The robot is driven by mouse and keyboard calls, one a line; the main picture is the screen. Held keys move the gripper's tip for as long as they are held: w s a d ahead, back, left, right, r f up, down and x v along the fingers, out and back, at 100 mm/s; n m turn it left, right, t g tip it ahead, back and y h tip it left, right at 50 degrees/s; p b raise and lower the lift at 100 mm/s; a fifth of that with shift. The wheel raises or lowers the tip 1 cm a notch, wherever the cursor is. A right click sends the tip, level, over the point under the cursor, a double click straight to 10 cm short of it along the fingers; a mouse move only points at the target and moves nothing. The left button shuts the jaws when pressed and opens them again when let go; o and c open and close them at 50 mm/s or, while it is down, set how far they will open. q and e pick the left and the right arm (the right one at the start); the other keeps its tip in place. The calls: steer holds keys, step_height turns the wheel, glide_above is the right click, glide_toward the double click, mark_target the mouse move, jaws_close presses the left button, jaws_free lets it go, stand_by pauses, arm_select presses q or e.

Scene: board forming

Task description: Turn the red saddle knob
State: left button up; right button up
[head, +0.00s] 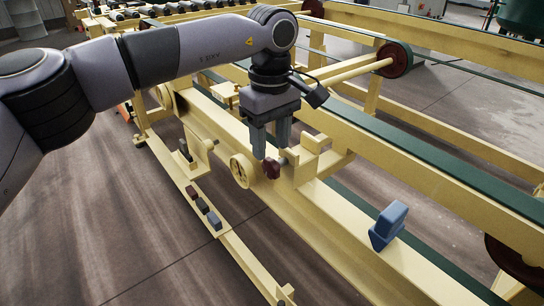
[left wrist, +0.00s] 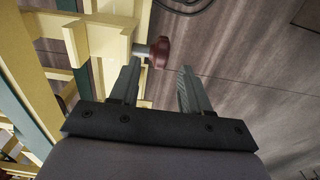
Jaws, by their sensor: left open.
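The red saddle knob (head: 272,168) is a small dark red knob on the side of the yellow saddle (head: 308,160), on a yellow rail. My left gripper (head: 270,150) points down just above the knob, with its two fingers apart and empty. In the left wrist view the knob (left wrist: 159,53) sits on a short pale stem from the yellow frame. There it lies just beyond the fingertips (left wrist: 159,70), across the gap and nearer the left finger. I see no clear contact. My right gripper is in neither view.
A yellow handwheel (head: 242,171) stands just left of the knob. A blue block (head: 388,225) sits on the rail at the right. Several small dark blocks (head: 203,206) line the lower front bar. A green belt (head: 440,145) runs behind. The floor (head: 130,245) in front is clear.

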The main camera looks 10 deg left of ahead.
mark_target(271, 160)
arm_select(q)
step_height(271, 160, down, 6)
steer(key=shift+s+r, duration=0.1)
steer(key=shift+r, duration=0.05)
jaws_close()
